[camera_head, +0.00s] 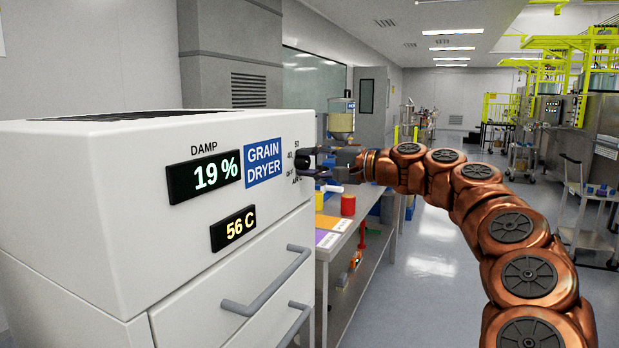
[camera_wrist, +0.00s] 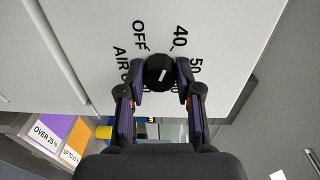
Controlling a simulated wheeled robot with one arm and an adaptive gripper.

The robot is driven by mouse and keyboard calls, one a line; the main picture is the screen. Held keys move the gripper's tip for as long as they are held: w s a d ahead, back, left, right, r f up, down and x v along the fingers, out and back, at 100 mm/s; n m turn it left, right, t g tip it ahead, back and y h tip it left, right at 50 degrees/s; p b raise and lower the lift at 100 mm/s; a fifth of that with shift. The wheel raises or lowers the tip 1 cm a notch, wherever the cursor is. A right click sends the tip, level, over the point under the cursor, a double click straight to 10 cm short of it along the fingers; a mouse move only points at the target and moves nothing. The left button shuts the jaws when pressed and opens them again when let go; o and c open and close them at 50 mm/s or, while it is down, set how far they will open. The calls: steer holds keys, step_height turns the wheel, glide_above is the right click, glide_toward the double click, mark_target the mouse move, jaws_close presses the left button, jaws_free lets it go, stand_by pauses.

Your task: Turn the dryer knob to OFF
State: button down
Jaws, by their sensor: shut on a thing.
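The grain dryer (camera_head: 130,225) is a white box at the left of the head view. Its displays read DAMP 19 % and 56 C. The black round dryer knob (camera_wrist: 158,64) is on its white panel, with printed marks OFF (camera_wrist: 140,36), AIR, 40, 50 and one partly hidden mark around it. A short white pointer line on the knob tilts toward the 40 side in the wrist view. My gripper (camera_wrist: 161,78) is shut on the knob, one finger on each side.
Grey drawer handles (camera_head: 268,284) stick out below the knob panel.

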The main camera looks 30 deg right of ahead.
steer(key=n+b, duration=0.1)
steer(key=n, duration=0.1)
steer(key=n+b, duration=0.1)
steer(key=b, duration=0.1)
steer(key=n+b, duration=0.2)
steer(key=shift+f+n, duration=0.3)
steer(key=shift+f, duration=0.05)
steer(key=shift+r+n+b, duration=0.15)
steer(key=shift+n+b, duration=1.75)
steer(key=shift+n, duration=0.2)
steer(key=shift+r, duration=0.1)
steer(key=c, duration=0.8)
jaws_free()
steer(key=shift+s, duration=0.1)
steer(key=v, duration=1.1)
steer(key=shift+s+d+f, duration=0.1)
steer(key=shift+s+f, duration=0.1)
steer(key=shift+s, duration=0.2)
